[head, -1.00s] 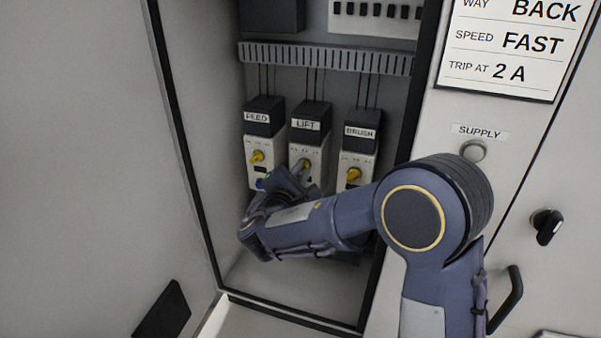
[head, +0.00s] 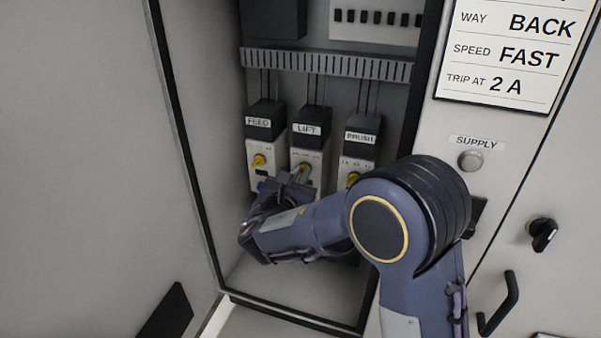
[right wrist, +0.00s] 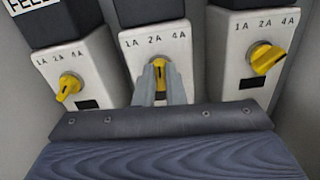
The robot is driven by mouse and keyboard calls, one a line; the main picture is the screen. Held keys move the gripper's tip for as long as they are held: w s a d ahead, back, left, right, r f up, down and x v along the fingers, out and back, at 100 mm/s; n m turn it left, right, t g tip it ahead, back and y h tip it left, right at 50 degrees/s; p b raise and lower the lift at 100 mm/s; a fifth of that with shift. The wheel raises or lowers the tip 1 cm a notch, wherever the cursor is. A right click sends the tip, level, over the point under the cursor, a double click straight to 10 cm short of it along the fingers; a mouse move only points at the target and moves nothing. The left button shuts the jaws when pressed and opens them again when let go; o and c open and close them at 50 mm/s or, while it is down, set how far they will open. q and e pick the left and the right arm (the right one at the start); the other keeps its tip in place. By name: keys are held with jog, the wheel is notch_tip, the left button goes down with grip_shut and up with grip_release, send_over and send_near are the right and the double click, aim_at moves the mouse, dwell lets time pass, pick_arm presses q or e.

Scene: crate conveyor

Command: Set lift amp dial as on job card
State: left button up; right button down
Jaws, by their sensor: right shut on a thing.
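The job card (head: 508,50) at the top right reads WAY BACK, SPEED FAST, TRIP AT 2 A. The LIFT unit (head: 311,131) is the middle of three units in the open cabinet. Its yellow dial (right wrist: 158,74) sits under the marks 1A, 2A and 4A. My right gripper (right wrist: 160,72) is shut on this dial, with a finger on each side. The dial stands about upright, toward 2A; the fingers hide part of it. In the head view my right gripper (head: 301,173) reaches the LIFT unit from below. My left gripper is not in view.
The FEED unit (head: 265,122) stands left, its yellow dial (right wrist: 68,87) tilted. The BRUSH unit (head: 361,137) stands right, its yellow dial (right wrist: 266,59) turned toward 4A. The cabinet door (head: 85,150) is open at left. A SUPPLY button (head: 470,161) and a black handle (head: 500,304) are at right.

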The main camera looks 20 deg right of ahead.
jog(key=shift+n, duration=0.5)
jog(key=c, duration=1.5)
grip_release()
jog(key=b+v, duration=0.2)
jog(key=v, duration=0.6)
jog(key=shift+a+f, duration=0.1)
